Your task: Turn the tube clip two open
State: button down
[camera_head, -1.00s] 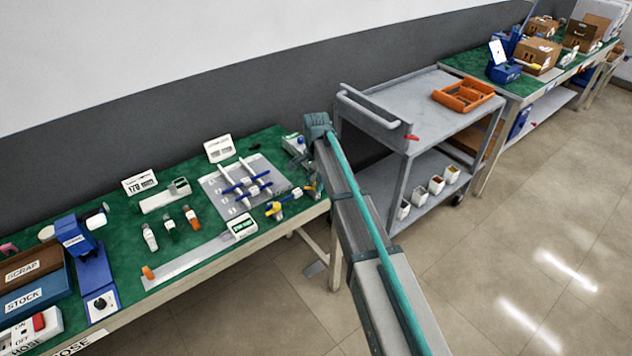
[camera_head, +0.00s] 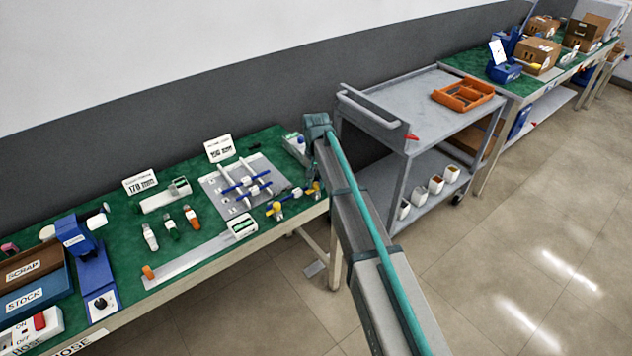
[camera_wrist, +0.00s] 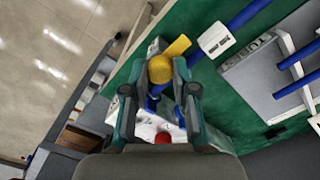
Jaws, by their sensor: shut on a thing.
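A blue tube with yellow clips lies near the right front edge of the green bench. The nearer clip (camera_head: 276,209) stands free of my gripper. The farther clip (camera_head: 313,189) is at my gripper, which reaches down at the bench's right end. In the wrist view, my gripper (camera_wrist: 156,80) is shut on a round yellow part of a tube clip (camera_wrist: 160,68). A yellow lever (camera_wrist: 179,46) sticks out beside it, slanting up and right. The blue tube (camera_wrist: 236,19) runs past a white block. I cannot tell which number this clip bears.
A grey trolley (camera_head: 420,105) is close on the right. Small bottles (camera_head: 170,227) stand farther left.

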aim_at(316, 184)
dwell(0.3)
jog(key=c, duration=0.9)
grip_release()
jog(key=shift+r, duration=0.1)
notch_tip(316, 184, up, 12)
jog(key=shift+f, duration=0.1)
